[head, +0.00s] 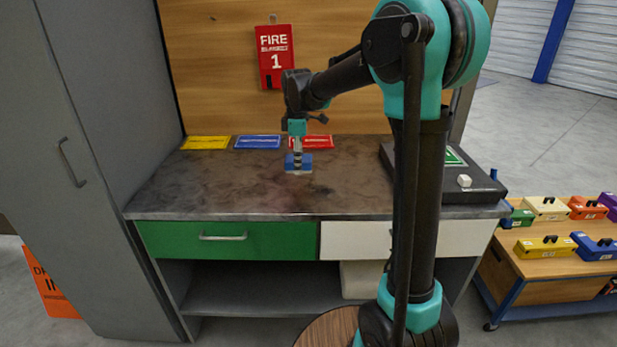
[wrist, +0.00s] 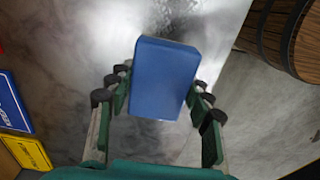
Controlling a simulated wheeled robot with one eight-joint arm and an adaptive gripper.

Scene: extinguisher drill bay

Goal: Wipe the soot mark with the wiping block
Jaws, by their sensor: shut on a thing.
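The wiping block is blue and boxy; it shows in the head view (head: 293,163) and large in the wrist view (wrist: 164,82). My gripper (head: 297,150) points down and is shut on the block, with its green fingers on either side in the wrist view (wrist: 158,100). The block is over the middle of the worktop (head: 225,185), low; I cannot tell if it touches the surface. The worktop is mottled brown and grey.
Yellow (head: 205,142), blue (head: 258,142) and red (head: 318,142) plates lie along the worktop's back edge. A black box (head: 450,185) with a white knob stands at right. A grey cabinet (head: 95,130) borders the left. The front of the worktop is clear.

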